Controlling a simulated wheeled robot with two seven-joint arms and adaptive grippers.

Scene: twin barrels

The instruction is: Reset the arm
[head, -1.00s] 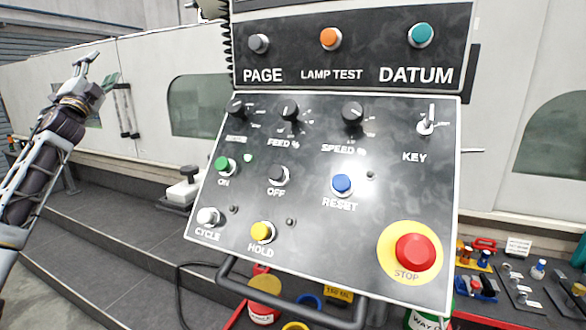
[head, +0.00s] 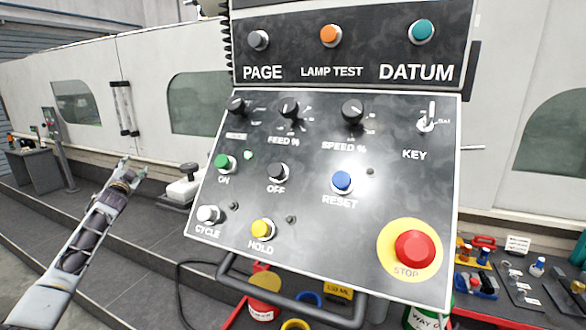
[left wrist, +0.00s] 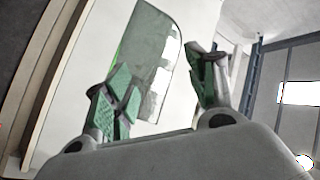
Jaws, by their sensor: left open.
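My left arm comes in from the left in the head view, and its gripper (head: 132,172) is in the air left of the control panel, apart from it. In the left wrist view the two green-padded fingers of the left gripper (left wrist: 162,90) are spread apart with nothing between them. The control panel (head: 320,240) carries a blue RESET button (head: 342,182), a red STOP button (head: 415,250) on a yellow ring, and several other buttons and knobs. My right gripper does not show.
A dark handle bar (head: 290,303) runs along the panel's lower edge. A red-edged tray of small parts (head: 515,280) lies at the lower right. A pale machine with a window (head: 200,104) stands behind. The grey stepped floor (head: 130,235) at left is clear.

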